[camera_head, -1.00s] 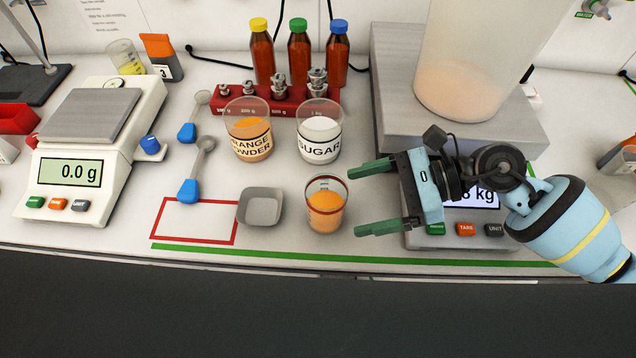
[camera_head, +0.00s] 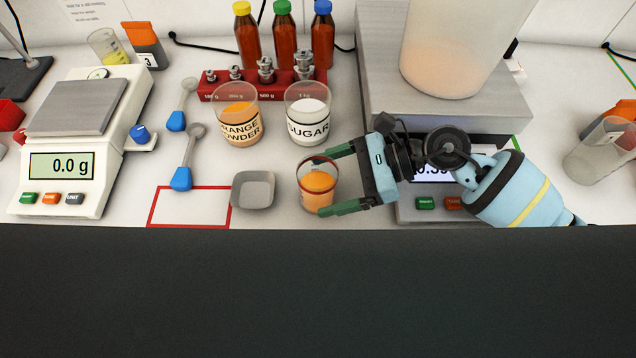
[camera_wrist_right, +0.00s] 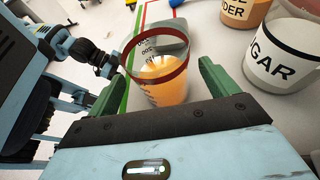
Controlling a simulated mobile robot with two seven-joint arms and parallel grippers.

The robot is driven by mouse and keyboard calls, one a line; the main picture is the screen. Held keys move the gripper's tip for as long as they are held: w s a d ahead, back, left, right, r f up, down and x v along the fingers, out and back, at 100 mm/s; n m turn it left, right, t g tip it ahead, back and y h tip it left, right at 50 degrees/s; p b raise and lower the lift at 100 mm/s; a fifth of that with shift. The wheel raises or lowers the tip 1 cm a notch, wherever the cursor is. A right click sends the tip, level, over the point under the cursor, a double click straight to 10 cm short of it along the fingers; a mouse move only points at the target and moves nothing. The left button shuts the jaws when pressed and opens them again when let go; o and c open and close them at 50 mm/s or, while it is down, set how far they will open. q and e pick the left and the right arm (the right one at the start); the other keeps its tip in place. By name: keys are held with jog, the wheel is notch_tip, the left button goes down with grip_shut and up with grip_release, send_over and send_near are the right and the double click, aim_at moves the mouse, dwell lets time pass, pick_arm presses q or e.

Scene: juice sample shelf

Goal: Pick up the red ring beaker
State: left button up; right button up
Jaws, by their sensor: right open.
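The red ring beaker (camera_head: 318,190) is a clear cup with a red band at its rim and orange contents. It stands upright on the bench, right of the grey weighing dish (camera_head: 254,189). My right gripper (camera_head: 326,181) is open, with its green fingers on either side of the beaker near the fingertips. In the right wrist view the beaker (camera_wrist_right: 160,82) shows between the two fingers (camera_wrist_right: 158,88), with no clear contact. My left gripper is outside the head view; light blue arm parts of mine show at the left of the wrist view, jaws unclear.
Orange powder (camera_head: 240,128) and sugar (camera_head: 308,128) beakers stand behind. A large scale (camera_head: 375,90) bearing a big container (camera_head: 450,60) is behind my right gripper. A small scale (camera_head: 100,150) stands left. A red outlined area (camera_head: 190,207) is empty.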

jog(key=shift+x, duration=1.55)
jog(key=shift+w+f, duration=0.1)
jog(key=shift+d, duration=0.1)
jog(key=c, duration=1.2)
